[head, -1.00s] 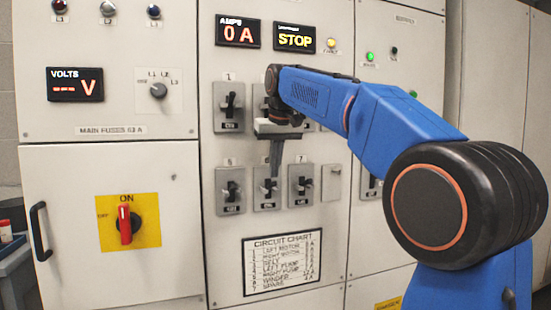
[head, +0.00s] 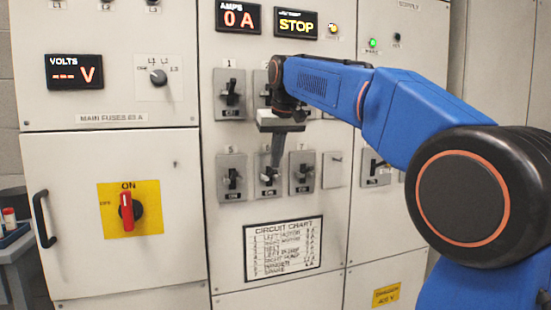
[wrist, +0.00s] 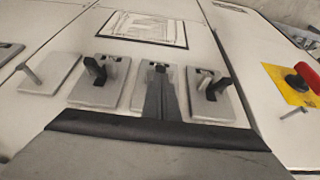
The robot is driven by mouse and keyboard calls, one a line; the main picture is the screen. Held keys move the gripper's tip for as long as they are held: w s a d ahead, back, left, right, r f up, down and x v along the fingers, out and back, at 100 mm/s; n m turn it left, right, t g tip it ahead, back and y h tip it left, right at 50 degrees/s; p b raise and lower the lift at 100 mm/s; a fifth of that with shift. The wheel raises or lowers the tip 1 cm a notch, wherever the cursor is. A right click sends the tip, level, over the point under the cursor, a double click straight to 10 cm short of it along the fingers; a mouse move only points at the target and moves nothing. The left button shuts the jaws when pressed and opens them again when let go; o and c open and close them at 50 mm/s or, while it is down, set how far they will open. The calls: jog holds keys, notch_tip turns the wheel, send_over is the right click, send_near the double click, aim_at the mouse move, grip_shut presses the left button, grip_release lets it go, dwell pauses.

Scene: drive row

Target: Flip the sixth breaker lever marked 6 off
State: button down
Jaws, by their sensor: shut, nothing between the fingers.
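My gripper (head: 275,164) is shut and empty, pointing down in front of this breaker. In the wrist view, which is upside down, the shut fingers (wrist: 159,90) lie over the middle of the sixth breaker's plate (wrist: 139,93). I cannot tell whether they touch the lever, nor clearly which way it is thrown.
Breaker 5 (head: 232,178) stands close on the left and breaker 7 (head: 302,174) close on the right. A blank plate (head: 333,168) is farther right. The circuit chart (head: 284,248) is below. A red rotary switch (head: 127,211) on yellow is at the left.

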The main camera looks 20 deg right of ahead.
aim_at(276, 172)
jog(key=shift+s+f+t, duration=0.85)
jog(key=shift+f+t, duration=0.25)
jog(key=shift+t, duration=0.3)
jog(key=shift+s+f+t, duration=0.2)
jog(key=shift+f+t, duration=0.55)
jog(key=shift+t, duration=0.25)
jog(key=shift+r, duration=0.8)
jog(key=shift+s, duration=0.1)
